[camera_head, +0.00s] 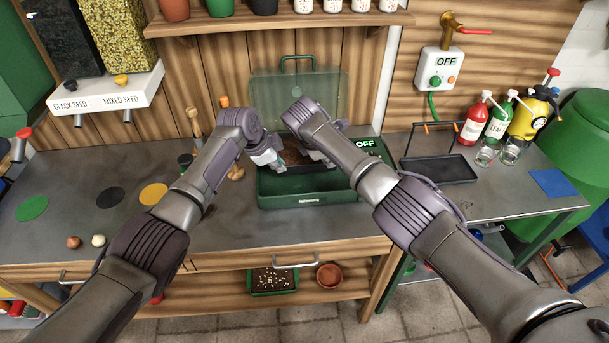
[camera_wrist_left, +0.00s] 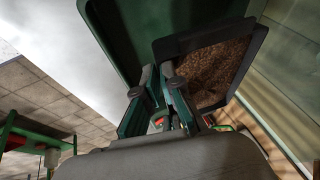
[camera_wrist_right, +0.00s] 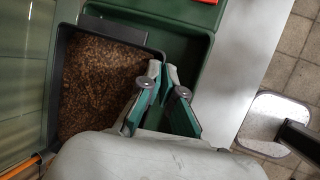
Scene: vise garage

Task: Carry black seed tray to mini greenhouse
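The black seed tray (camera_head: 308,168), filled with brown soil, is at the open green mini greenhouse base (camera_head: 305,190), within its outline toward the back. Its clear lid (camera_head: 297,90) stands up behind. My left gripper (camera_head: 268,158) is at the tray's left side. In the left wrist view its fingers (camera_wrist_left: 160,75) straddle the tray's dark rim (camera_wrist_left: 165,48). My right gripper (camera_head: 318,155) is at the right side. In the right wrist view its fingers (camera_wrist_right: 161,68) close around the tray's edge (camera_wrist_right: 115,36). Whether the tray touches the base floor is hidden.
A black rack with a handle (camera_head: 440,170) and several bottles (camera_head: 500,120) stand right of the greenhouse. Seed dispensers (camera_head: 105,92) hang at the left. Coloured discs (camera_head: 110,197) lie on the bench. A shelf with pots (camera_head: 280,22) runs above; the front left bench is mostly clear.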

